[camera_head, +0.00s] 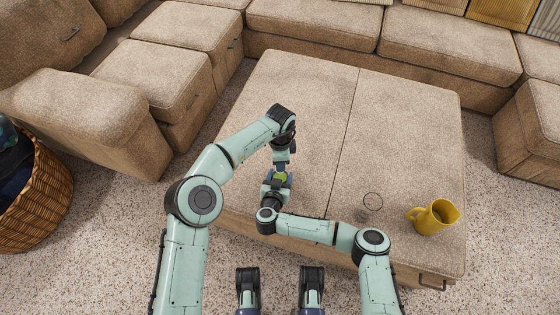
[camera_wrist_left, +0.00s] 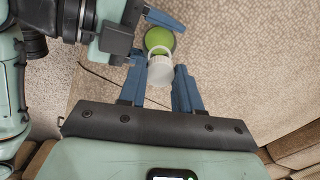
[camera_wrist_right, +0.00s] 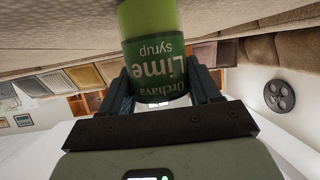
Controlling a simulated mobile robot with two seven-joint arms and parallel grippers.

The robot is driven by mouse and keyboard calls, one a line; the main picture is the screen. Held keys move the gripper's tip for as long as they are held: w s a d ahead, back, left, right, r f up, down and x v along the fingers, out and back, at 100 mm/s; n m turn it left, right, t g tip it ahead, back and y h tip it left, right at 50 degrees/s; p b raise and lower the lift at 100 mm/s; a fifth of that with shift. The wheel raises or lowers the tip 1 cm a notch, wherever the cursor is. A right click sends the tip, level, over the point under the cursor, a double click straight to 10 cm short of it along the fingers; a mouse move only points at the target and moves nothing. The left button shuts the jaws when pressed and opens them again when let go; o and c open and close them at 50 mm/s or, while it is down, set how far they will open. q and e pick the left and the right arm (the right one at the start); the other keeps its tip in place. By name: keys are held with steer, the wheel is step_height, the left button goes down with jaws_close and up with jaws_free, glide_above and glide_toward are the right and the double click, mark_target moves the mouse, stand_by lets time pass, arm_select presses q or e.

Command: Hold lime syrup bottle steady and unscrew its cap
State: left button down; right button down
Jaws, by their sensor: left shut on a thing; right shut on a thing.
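The lime syrup bottle (camera_head: 283,178) is a small green shape between my two grippers over the ottoman in the head view. In the right wrist view its dark green label (camera_wrist_right: 155,68) reads "Orchava Lime syrup", upside down. My right gripper (camera_wrist_right: 163,90) is shut on the bottle's body. My left gripper (camera_head: 281,163) comes from above. In the left wrist view its blue fingers lie on either side of the white cap (camera_wrist_left: 160,70), shut on it, with the green bottle (camera_wrist_left: 160,39) beyond. Whether the cap's thread is engaged is hidden.
The beige ottoman (camera_head: 300,90) has a mostly bare top. Beige sofas (camera_head: 310,25) surround the back, and a wicker basket (camera_head: 38,200) stands at left.

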arm_select(q)
steer(key=shift+r, duration=0.2)
steer(key=shift+r, duration=1.9)
arm_select(e)
steer(key=shift+c, duration=0.8)
jaws_free()
arm_select(q)
step_height(320, 180, up, 7)
steer(key=p, duration=0.5)
steer(key=shift+s+f, duration=0.15)
steer(key=shift+s, duration=0.1)
arm_select(e)
steer(key=v, duration=1.2)
